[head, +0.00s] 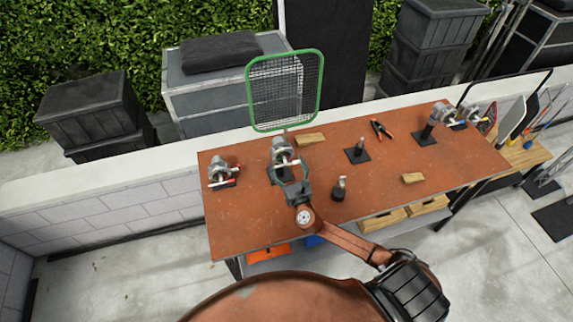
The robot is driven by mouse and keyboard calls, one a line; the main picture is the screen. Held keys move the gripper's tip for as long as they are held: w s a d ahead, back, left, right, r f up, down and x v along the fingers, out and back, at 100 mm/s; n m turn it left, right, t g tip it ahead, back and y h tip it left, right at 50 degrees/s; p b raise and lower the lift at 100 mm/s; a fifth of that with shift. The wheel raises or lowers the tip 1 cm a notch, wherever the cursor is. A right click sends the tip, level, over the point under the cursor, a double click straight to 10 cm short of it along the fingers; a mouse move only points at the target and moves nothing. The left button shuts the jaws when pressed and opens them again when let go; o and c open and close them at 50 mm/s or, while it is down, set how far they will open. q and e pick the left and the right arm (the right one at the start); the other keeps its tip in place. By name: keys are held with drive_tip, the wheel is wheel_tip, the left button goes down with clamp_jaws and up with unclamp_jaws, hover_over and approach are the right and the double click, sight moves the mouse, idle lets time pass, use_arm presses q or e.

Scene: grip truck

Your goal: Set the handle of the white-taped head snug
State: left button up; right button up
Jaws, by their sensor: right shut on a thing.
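The middle grip head (282,145) is silver-grey with a pale band that may be the white tape. It stands on the brown workbench (240,228), below a green-framed mesh panel (284,90). My right gripper (290,165) reaches it from the front and is shut at its handle, which is mostly hidden between the fingers. I cannot tell the handle's angle or how tight it is. Another head (222,172) with a red-tipped handle stands apart at the left. My left gripper is not in view.
Wooden blocks (311,139), a dark post on a flat base (358,152), a small black-based stand (339,188) and pliers (381,129) lie to the right. More heads (441,110) stand at the far right. The bench's front left is clear.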

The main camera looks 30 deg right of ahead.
drive_tip(key=shift+f+m+b, duration=0.2)
drive_tip(key=shift+m+b, duration=0.6)
drive_tip(key=shift+b, duration=0.25)
drive_tip(key=m+b, duration=0.2)
drive_tip(key=shift+m+b, duration=0.3)
drive_tip(key=m+b, duration=0.3)
drive_tip(key=m, duration=0.1)
drive_tip(key=shift+m, duration=0.3)
drive_tip(key=m+b, duration=0.2)
drive_tip(key=m, duration=0.2)
drive_tip(key=shift+m, duration=0.3)
drive_tip(key=m+b, duration=0.1)
drive_tip(key=m, duration=0.3)
drive_tip(key=shift+d+m+b, duration=0.1)
drive_tip(key=shift+m+b, duration=0.2)
drive_tip(key=shift+m, duration=0.4)
drive_tip(key=o, duration=1.2)
drive_tip(key=shift+c, duration=0.2)
drive_tip(key=shift+r, duration=0.1)
